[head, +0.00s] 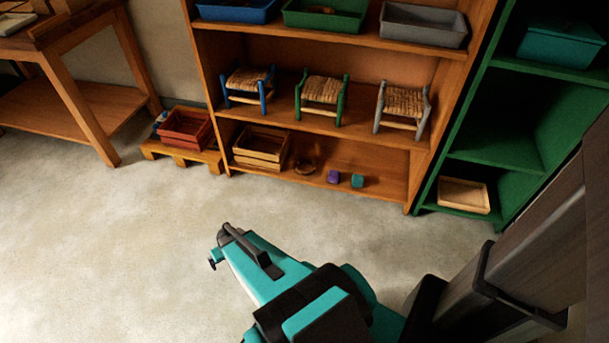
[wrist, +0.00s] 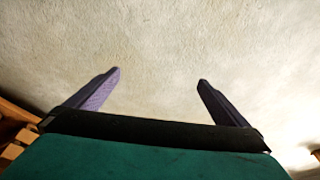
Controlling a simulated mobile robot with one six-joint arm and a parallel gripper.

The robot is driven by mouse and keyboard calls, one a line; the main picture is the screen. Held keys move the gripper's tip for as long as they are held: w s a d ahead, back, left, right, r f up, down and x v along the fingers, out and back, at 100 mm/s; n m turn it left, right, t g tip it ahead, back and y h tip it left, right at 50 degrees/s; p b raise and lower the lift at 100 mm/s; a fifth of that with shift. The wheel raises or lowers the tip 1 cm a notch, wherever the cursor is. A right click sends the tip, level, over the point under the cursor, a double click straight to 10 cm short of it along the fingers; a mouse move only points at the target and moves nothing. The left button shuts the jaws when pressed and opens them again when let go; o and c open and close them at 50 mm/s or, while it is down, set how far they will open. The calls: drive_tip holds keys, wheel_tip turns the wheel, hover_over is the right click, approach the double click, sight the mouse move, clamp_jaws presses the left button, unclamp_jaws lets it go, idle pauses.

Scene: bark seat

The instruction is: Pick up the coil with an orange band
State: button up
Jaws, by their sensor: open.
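My gripper (head: 217,250) is over the open floor in front of the shelf, well apart from the ring. In the wrist view my gripper (wrist: 160,77) is open, its two purple fingers spread with nothing between them. The wrist view does not show the ring.
Small woven stools (head: 322,90) stand above. A red crate (head: 186,127) sits on a low pallet at left. A green shelf (head: 495,150) stands right. The floor (head: 120,240) is clear.

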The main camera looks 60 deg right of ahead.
drive_tip(key=w+d+f+m+t+h+b, duration=0.1)
drive_tip(key=w+d+f+b, duration=0.2)
drive_tip(key=d, duration=0.4)
drive_tip(key=w+d+f+m+t+h+b, duration=0.1)
drive_tip(key=w+d+f+t+h+b, duration=0.15)
drive_tip(key=d, duration=0.45)
drive_tip(key=m+h+b, duration=0.6)
drive_tip(key=h+b, duration=0.4)
drive_tip(key=b, duration=0.3)
approach(304, 179)
wheel_tip(304, 179, up, 3)
drive_tip(key=d, duration=0.1)
drive_tip(key=shift+s+d+r+t, duration=0.1)
drive_tip(key=shift+d+t, duration=0.1)
drive_tip(key=shift+t, duration=0.35)
drive_tip(key=b+x, duration=0.2)
drive_tip(key=x, duration=0.5)
drive_tip(key=shift+d, duration=0.2)
drive_tip(key=shift+w+d, duration=0.4)
drive_tip(key=shift+d, duration=0.05)
